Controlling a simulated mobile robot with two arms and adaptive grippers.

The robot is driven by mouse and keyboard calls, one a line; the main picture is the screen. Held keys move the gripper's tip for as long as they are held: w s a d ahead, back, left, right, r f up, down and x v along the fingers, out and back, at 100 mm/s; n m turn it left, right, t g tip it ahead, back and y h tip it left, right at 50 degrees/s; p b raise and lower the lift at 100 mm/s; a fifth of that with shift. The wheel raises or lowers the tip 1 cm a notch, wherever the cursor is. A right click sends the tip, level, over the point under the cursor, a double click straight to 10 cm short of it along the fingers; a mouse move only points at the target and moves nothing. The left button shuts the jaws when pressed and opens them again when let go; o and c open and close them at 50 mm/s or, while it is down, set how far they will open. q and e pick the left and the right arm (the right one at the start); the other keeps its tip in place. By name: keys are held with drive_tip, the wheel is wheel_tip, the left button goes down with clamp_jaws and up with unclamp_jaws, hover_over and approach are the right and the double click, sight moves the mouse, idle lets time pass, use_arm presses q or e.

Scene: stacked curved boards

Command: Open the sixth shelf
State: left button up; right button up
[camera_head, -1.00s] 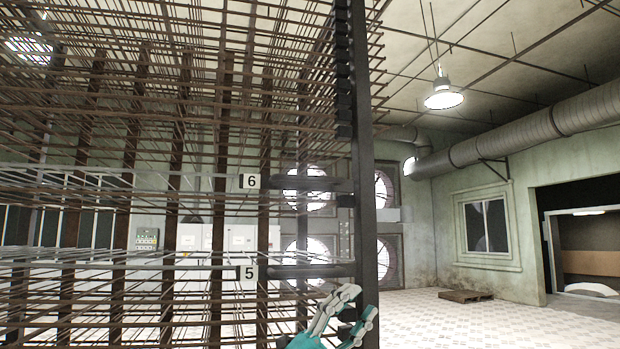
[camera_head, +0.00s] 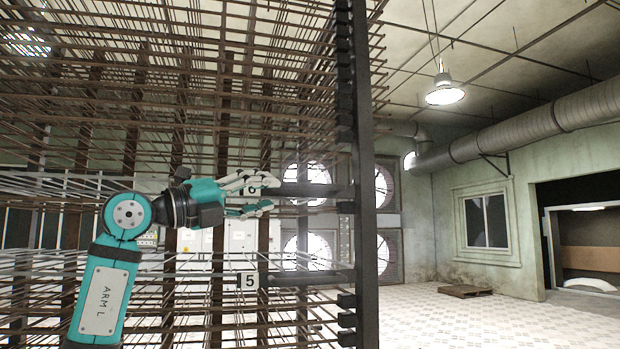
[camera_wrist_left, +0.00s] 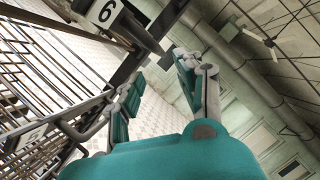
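The sixth shelf is a wire rack level with a number 6 plate (camera_head: 252,191) at its front right corner. It sits above the fifth shelf, which carries a number 5 plate (camera_head: 248,281). My left gripper (camera_head: 268,195) is at the 6 plate, its fingers spread above and below it and partly covering it. In the left wrist view the fingers (camera_wrist_left: 158,78) are apart with nothing visible between them, and the 6 plate (camera_wrist_left: 104,12) and its dark bar lie beyond the tips. Contact cannot be told. My right gripper is not in view.
A dark upright post (camera_head: 362,180) stands just right of the gripper, with short bars joining it to the shelves. Dense brown rods fill the rack behind. The tiled floor to the right is open, with a pallet (camera_head: 465,290) by the wall.

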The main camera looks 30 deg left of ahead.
sight(302, 187)
use_arm(q)
drive_tip(key=p+x, duration=0.4)
drive_tip(key=x, duration=0.6)
drive_tip(key=shift+r, duration=0.1)
drive_tip(key=shift+w+d, duration=0.15)
drive_tip(key=shift+w, duration=0.25)
clamp_jaws()
